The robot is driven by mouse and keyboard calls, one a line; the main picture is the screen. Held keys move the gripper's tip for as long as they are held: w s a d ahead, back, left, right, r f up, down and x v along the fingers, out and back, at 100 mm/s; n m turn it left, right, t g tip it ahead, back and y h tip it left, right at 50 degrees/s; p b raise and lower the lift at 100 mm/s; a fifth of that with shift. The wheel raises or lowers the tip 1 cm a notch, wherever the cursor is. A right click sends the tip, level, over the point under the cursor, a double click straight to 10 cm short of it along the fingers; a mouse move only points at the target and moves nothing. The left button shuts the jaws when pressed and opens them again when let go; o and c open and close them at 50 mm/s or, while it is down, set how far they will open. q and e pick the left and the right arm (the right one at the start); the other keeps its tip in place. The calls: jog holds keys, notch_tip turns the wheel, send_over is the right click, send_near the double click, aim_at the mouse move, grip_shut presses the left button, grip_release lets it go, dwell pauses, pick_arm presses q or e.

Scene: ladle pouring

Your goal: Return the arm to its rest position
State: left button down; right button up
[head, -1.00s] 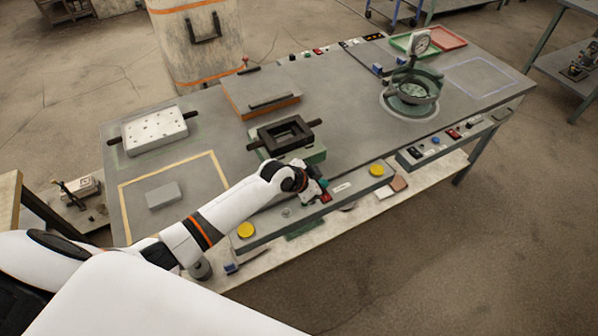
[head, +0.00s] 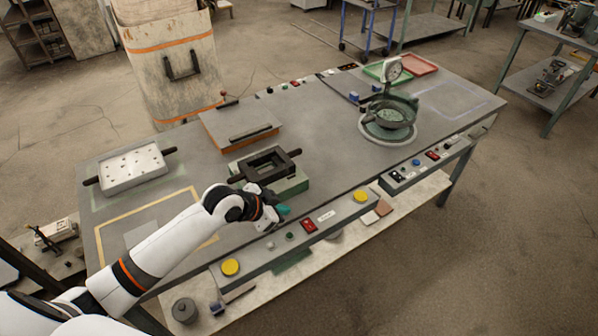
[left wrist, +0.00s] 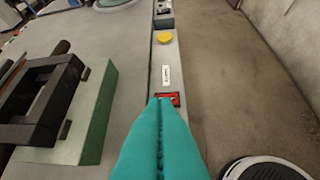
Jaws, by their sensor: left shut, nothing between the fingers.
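My left arm comes in from the lower left of the head view, over the near side of the grey workbench (head: 330,152). My left gripper (head: 283,210) is beside the front control strip, close to the red switch (head: 308,225). In the left wrist view its teal fingers (left wrist: 160,145) are pressed together with nothing between them, and the red switch (left wrist: 174,99) shows just beyond the tips. I cannot tell whether the fingers touch the strip. My right gripper is not in view.
A black frame (head: 266,166) on a green block stands just behind my left gripper. A white perforated box (head: 133,167), an orange-edged plate (head: 238,129) and a round pan (head: 389,108) with a dial stand on the bench. Yellow buttons (head: 360,196) line the front strip.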

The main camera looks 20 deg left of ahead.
pick_arm(q)
jog(key=s+d+f+n+g+y, duration=0.1)
jog(key=s+d+f+n+g, duration=0.2)
jog(key=s, duration=1)
jog(key=s+a+r+n+g+y, duration=0.1)
jog(key=s+a+n+y, duration=0.15)
jog(key=s, duration=1.15)
notch_tip(320, 180, down, 29)
jog(key=s+g+b, duration=0.1)
jog(key=g+b, duration=0.1)
jog(key=s+a+f+y, duration=0.1)
jog(key=s+a+f, duration=0.1)
jog(key=s+f, duration=1.3)
jog(key=shift+s+a+f+g+b, duration=0.25)
jog(key=shift+s+f+g+b, duration=0.1)
jog(key=shift+s+g+b, duration=0.1)
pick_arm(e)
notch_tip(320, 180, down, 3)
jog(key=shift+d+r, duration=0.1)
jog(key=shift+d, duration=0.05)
